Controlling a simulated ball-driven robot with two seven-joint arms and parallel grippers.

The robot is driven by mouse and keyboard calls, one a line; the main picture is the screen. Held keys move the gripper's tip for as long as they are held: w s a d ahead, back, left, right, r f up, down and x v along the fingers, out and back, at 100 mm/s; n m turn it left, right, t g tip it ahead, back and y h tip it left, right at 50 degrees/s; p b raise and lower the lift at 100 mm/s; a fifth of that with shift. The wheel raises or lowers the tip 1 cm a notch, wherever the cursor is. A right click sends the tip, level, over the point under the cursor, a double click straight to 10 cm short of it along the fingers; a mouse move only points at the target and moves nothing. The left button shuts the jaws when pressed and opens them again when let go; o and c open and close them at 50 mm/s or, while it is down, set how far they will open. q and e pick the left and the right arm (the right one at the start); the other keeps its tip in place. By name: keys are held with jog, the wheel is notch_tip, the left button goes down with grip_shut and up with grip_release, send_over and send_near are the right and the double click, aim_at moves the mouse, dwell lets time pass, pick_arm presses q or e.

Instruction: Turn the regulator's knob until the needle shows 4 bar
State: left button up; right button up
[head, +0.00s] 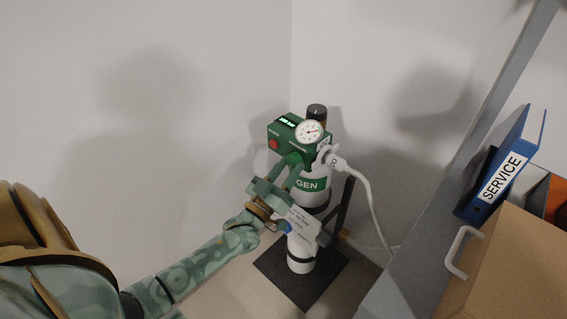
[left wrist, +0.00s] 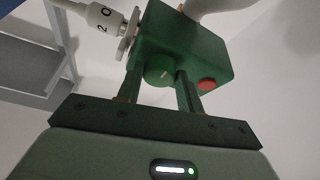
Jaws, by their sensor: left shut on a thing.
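The green regulator (head: 285,130) sits at the top of a white cylinder (head: 302,250) with a green band. Its round white gauge (head: 310,131) faces up in the head view; the needle is too small to read. My left gripper (head: 291,170) reaches in from the lower left, in front of the regulator. In the left wrist view its two fingers (left wrist: 160,88) are shut on the green knob (left wrist: 161,73), one on each side, under the regulator body (left wrist: 190,42). In the head view the knob is mostly hidden by the gripper. My right gripper is not in view.
A white plug and hose (head: 365,190) run from the regulator's right side. A red button (left wrist: 207,84) is beside the knob. A white card (head: 302,222) hangs on the cylinder, which stands on a black plate (head: 285,283). A shelf at right bears a blue SERVICE binder (head: 503,165) and a box (head: 510,265).

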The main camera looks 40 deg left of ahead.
pick_arm(q)
jog(key=shift+r+n+y, duration=0.2)
jog(key=shift+n+y, duration=0.2)
jog(key=shift+f, duration=0.2)
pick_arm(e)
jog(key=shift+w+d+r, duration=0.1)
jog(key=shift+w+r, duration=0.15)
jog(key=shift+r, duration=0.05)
pick_arm(q)
jog(key=o, duration=1)
jog(key=p+v, duration=0.1)
jog(key=v, duration=1.5)
jog(key=shift+s+p, duration=0.2)
jog(key=shift+p, duration=0.2)
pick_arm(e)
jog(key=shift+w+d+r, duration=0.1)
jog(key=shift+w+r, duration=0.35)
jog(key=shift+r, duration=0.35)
